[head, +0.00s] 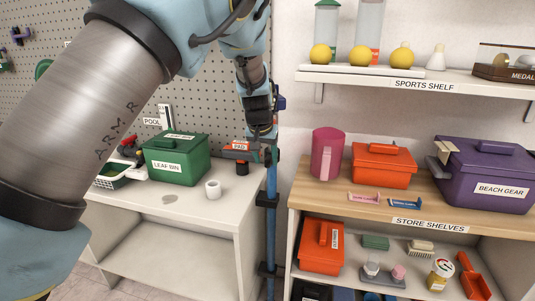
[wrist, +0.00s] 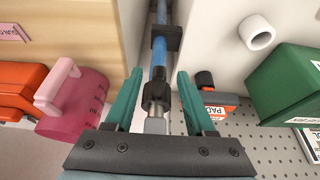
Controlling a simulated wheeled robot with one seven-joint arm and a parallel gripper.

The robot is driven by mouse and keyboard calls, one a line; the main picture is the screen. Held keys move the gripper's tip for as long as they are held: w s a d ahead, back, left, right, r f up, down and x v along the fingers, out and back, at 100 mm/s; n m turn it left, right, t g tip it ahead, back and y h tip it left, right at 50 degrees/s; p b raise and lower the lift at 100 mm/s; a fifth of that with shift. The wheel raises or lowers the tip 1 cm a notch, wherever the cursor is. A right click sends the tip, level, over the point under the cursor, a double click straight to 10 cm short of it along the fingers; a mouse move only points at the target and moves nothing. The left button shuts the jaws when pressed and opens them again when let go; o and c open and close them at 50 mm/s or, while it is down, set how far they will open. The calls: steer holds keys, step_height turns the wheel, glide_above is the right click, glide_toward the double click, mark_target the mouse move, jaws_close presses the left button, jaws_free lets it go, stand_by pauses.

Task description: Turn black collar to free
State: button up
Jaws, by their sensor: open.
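A blue pole (head: 271,228) stands upright at the right end of the white bench. In the wrist view the pole (wrist: 158,58) runs away from me, with a black collar (wrist: 155,90) near its close end and a grey stub (wrist: 155,124) beyond that. My gripper (wrist: 159,75) is open, with one teal finger on each side of the collar and a visible gap at both sides. In the head view my gripper (head: 264,146) is at the top of the pole and hides the collar there.
An orange PAD item (head: 238,154) sits close beside the gripper. The green leaf bin (head: 182,166) and a white roll (head: 213,189) are on the bench. A pink pitcher (head: 327,155) stands on the wooden shelf at right. A black bracket (wrist: 166,38) is farther down the pole.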

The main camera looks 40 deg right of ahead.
steer(key=shift+w+d, duration=0.6)
steer(key=shift+d, duration=0.35)
steer(key=shift+d+f+p, duration=0.1)
steer(key=shift+f+p, duration=0.35)
steer(key=shift+f, duration=0.1)
jaws_close()
stand_by(0.4)
